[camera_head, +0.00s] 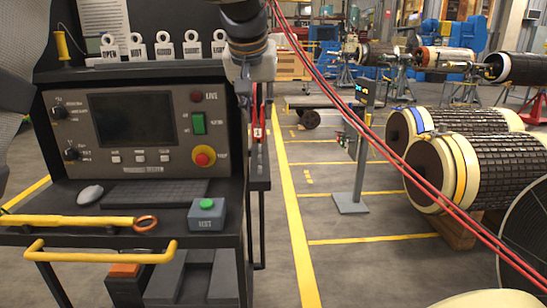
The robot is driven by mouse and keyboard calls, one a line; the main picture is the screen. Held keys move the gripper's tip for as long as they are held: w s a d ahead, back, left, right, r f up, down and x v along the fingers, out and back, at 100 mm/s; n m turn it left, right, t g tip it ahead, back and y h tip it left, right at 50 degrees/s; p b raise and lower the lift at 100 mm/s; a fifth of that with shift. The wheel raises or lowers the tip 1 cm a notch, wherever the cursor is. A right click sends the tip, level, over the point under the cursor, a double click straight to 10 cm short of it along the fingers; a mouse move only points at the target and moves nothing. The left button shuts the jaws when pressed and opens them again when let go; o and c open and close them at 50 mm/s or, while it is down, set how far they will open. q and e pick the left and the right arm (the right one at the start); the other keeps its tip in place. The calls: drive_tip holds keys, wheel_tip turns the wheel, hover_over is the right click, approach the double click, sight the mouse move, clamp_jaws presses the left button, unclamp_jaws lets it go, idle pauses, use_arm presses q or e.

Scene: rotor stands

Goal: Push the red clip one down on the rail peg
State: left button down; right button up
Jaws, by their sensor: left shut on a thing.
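My left gripper (252,92) hangs down from the top centre, just right of the console, with its fingers shut. A narrow red clip (258,134) with a small white mark shows right below the fingers, upright, and the gripper is shut on it. It is beside the console's right side panel, over a dark side frame. I cannot make out the rail peg, and whether the clip touches it cannot be told. My right gripper is not in view.
The console (133,120) has a red stop knob (203,156) and a green-button box (207,214). White tags (163,46) stand on its upper shelf. Red cables (385,148) cross the right half. A post stand (361,160) and rotors (480,172) stand right. Floor between is free.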

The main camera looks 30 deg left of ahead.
sight(258, 135)
use_arm(q)
drive_tip(key=shift+w+a+r, duration=0.1)
drive_tip(key=shift+w+a, duration=0.1)
drive_tip(key=shift+w, duration=0.35)
drive_tip(key=shift+s+d+f, duration=0.1)
drive_tip(key=shift+s+f, duration=0.1)
drive_tip(key=shift+f, duration=0.25)
drive_tip(key=shift+s+d+f, duration=0.1)
drive_tip(key=shift+s+f, duration=0.05)
drive_tip(key=shift+f, duration=0.25)
drive_tip(key=shift+w+a+f, duration=0.1)
drive_tip(key=shift+f, duration=2.6)
drive_tip(key=shift+f, duration=0.45)
drive_tip(key=c, duration=1.3)
unclamp_jaws()
